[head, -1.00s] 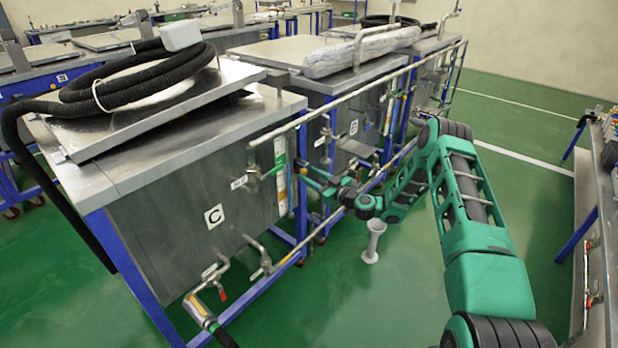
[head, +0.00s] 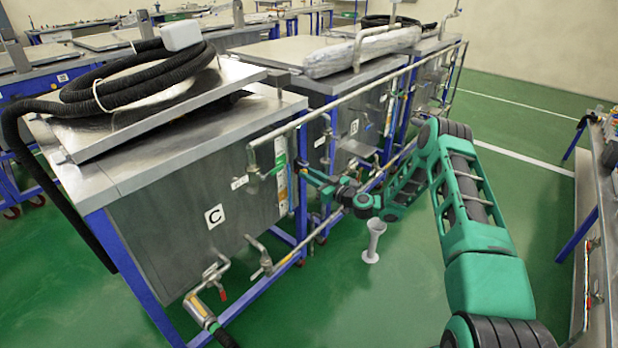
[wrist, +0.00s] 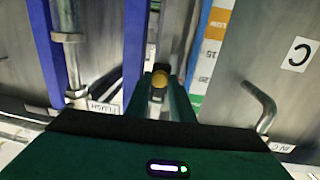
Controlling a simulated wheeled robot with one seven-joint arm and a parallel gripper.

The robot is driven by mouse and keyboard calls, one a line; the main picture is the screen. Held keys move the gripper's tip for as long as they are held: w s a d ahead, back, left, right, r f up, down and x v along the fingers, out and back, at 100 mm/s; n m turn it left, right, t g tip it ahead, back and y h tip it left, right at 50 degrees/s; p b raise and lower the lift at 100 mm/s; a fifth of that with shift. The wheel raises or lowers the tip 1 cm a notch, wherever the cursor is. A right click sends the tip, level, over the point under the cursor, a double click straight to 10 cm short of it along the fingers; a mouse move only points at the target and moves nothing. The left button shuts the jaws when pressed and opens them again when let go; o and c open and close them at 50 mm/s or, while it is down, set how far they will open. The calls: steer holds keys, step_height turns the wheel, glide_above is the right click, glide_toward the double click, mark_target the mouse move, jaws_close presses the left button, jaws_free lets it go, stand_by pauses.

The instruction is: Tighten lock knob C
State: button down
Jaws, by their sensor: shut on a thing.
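The steel tank marked C (head: 180,210) stands at the left in the head view, and its C label (wrist: 299,54) shows rotated in the wrist view. My gripper (head: 302,164) reaches the right edge of tank C, beside its blue frame post. In the wrist view my gripper (wrist: 159,92) is shut on a small knob (wrist: 160,78) with a yellowish part, next to a blue post. The fingers hide much of the knob. I cannot tell which way it is turned. In the head view the knob is too small to make out.
A coiled black hose (head: 120,85) lies on tank C's lid. A horizontal steel pipe (head: 330,105) runs along the tank fronts. Valves with pipes (head: 215,275) stick out low on tank C.

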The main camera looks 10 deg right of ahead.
steer(key=m, duration=0.6)
steer(key=shift+w+d+r, duration=0.1)
steer(key=shift+d+r, duration=0.05)
steer(key=shift+d, duration=0.15)
steer(key=m, duration=0.3)
steer(key=shift+d+m+g, duration=0.1)
steer(key=shift+m+g, duration=0.3)
steer(key=m, duration=0.3)
steer(key=shift+w+d+g, duration=0.1)
steer(key=shift+g, duration=0.2)
steer(key=m, duration=0.4)
steer(key=m+y, duration=0.1)
steer(key=m, duration=0.4)
steer(key=shift+w+d+g, duration=0.1)
steer(key=shift+d+g, duration=0.1)
steer(key=shift+g, duration=0.1)
steer(key=c, duration=1.5)
jaws_free()
steer(key=shift+a, duration=0.1)
steer(key=shift+c, duration=0.2)
steer(key=shift+a, duration=0.15)
